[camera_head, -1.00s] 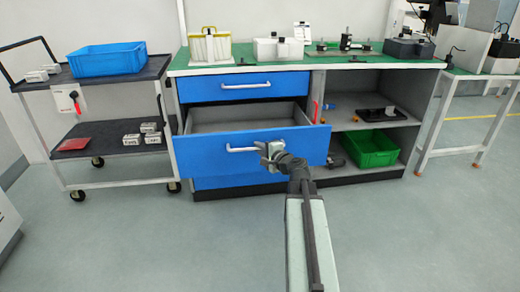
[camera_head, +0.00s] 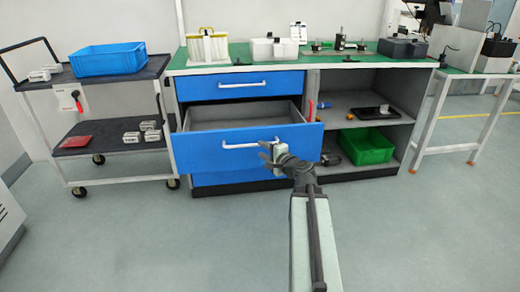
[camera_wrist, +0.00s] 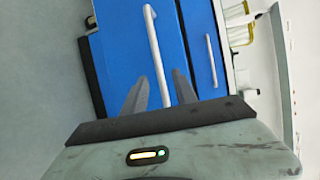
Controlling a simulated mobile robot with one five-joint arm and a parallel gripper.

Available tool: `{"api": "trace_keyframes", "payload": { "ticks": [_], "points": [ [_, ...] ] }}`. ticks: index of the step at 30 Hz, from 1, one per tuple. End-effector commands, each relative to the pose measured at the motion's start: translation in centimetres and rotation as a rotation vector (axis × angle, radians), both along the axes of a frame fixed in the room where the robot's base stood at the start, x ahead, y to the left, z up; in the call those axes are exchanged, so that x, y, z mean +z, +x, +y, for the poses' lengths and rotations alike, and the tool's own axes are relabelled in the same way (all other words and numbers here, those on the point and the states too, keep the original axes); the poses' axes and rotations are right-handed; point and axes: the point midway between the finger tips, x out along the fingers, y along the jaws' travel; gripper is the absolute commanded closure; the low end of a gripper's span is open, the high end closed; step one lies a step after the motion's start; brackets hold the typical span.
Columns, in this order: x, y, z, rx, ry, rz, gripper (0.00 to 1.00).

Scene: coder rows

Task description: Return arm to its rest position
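My gripper (camera_head: 268,148) is in front of the open blue drawer, close to the right end of its white handle (camera_head: 250,144). In the wrist view the two grey fingers (camera_wrist: 160,90) stand apart, with the handle (camera_wrist: 156,50) showing between and beyond them. Nothing is held between the fingertips. The open drawer (camera_head: 200,153) is pulled out from the bench, and its visible inside looks empty. My arm reaches forward from the bottom of the head view.
The bench (camera_head: 340,62) has a closed upper drawer (camera_head: 235,86). A green crate (camera_head: 368,146) sits on its lower right shelf. A cart with a blue bin (camera_head: 108,59) stands left. A side table (camera_head: 450,75) stands right. Floor in front is clear.

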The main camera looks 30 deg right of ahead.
Motion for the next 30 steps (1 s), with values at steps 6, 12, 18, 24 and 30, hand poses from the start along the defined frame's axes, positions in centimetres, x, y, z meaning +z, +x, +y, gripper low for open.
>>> {"api": "trace_keyframes", "payload": {
  "ticks": [6, 12, 18, 24, 30],
  "points": [
    [0.0, -0.1, 0.2, 0.001, -0.001, 0.000, 0.66],
    [0.0, 0.0, 0.4, 0.005, -0.001, 0.001, 0.66],
    [0.4, 1.4, 3.3, 0.049, -0.001, 0.000, 0.66],
    [0.8, 5.9, 18.6, 0.280, -0.062, 0.041, 0.66],
    [-4.0, 4.2, 34.5, 0.653, -0.357, 0.235, 0.66]
  ]
}}
